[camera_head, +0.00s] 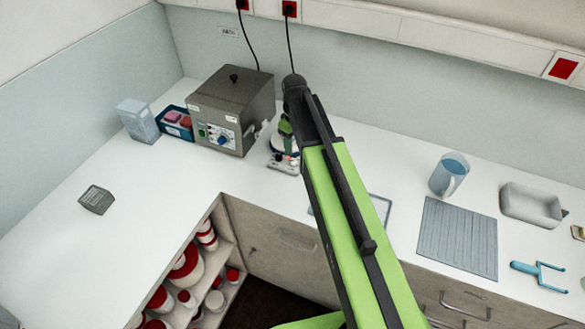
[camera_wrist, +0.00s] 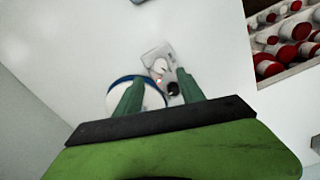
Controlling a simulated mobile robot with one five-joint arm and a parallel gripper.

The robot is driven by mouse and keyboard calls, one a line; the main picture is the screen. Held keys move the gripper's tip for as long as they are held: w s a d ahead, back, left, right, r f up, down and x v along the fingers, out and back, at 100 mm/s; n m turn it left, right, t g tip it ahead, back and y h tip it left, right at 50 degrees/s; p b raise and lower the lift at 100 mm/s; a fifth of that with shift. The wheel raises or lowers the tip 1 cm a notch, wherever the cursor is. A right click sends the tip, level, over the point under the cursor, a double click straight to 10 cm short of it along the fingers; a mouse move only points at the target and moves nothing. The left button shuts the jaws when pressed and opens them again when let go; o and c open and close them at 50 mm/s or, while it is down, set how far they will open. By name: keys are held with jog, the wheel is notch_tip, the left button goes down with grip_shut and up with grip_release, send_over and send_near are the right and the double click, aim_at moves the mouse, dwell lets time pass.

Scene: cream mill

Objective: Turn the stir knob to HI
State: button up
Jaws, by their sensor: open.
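A small hotplate-stirrer (camera_head: 284,163) stands on the bench beside the grey box, partly hidden by my arm. In the wrist view its round white plate with a blue rim (camera_wrist: 152,99) and its pale front panel (camera_wrist: 155,53) show. The panel bears a dark knob (camera_wrist: 172,89), a whitish knob (camera_wrist: 160,65) and a small reddish light between them. I cannot read the labels or tell which is the stir knob. My gripper (camera_wrist: 158,78) is open and empty, its green fingers spread over the plate and panel. In the head view the gripper (camera_head: 286,127) is above the stirrer.
A grey box with dials (camera_head: 232,105) stands close on the left, with a blue tray (camera_head: 177,121) and a clear container (camera_head: 138,120) beyond. A blue jug (camera_head: 449,174), ribbed mat (camera_head: 457,238) and grey tray (camera_head: 531,204) lie right. The front left bench is mostly clear.

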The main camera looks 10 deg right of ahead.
aim_at(294, 160)
notch_tip(294, 160, down, 7)
jog(key=b, duration=0.5)
jog(key=shift+f+b, duration=0.1)
jog(key=shift+b, duration=0.2)
